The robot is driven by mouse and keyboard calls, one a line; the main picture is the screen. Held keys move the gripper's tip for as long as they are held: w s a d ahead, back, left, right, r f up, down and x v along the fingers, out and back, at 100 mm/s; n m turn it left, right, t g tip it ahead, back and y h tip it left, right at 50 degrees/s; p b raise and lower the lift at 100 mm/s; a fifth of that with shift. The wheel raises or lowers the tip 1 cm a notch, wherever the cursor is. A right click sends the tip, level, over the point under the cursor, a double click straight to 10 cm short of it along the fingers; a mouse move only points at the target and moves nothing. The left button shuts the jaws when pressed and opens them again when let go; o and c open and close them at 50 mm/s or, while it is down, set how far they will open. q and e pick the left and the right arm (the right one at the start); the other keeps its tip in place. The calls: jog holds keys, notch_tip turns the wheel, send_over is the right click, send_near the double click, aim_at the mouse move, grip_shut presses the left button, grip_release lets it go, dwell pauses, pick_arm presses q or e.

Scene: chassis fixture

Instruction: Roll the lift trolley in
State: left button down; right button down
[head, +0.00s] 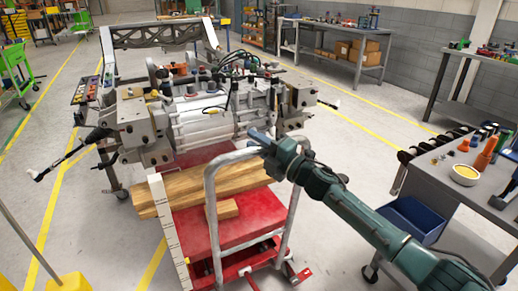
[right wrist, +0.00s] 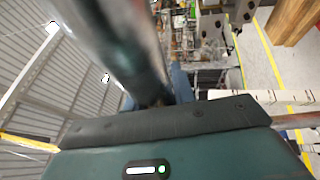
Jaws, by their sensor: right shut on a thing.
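The lift trolley (head: 205,232) has a red deck and a grey tubular push handle (head: 212,205). It stands in the lower middle of the head view, at the near side of the chassis assembly (head: 205,128). Wooden beams (head: 185,188) lie across its raised part, below the chassis; I cannot tell if they touch it. My right gripper (head: 261,138) is shut on the top bar of the handle. In the right wrist view the grey handle tube (right wrist: 115,45) runs up from the gripper, whose fingertips are mostly hidden. My left gripper is not in view.
A pale marked upright strip (head: 169,232) stands at the trolley's left side. A yellow-based post (head: 70,283) stands lower left. Floor left of the trolley is clear.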

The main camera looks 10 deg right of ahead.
jog(key=shift+w+a+f, duration=0.1)
jog(key=shift+w+f, duration=0.2)
jog(key=shift+f, duration=0.2)
jog(key=c, duration=1.4)
grip_release()
jog(key=shift+o, duration=1.2)
jog(key=shift+w+r, duration=0.1)
jog(key=shift+r, duration=0.1)
jog(key=v, duration=1.3)
jog(key=shift+b, duration=0.4)
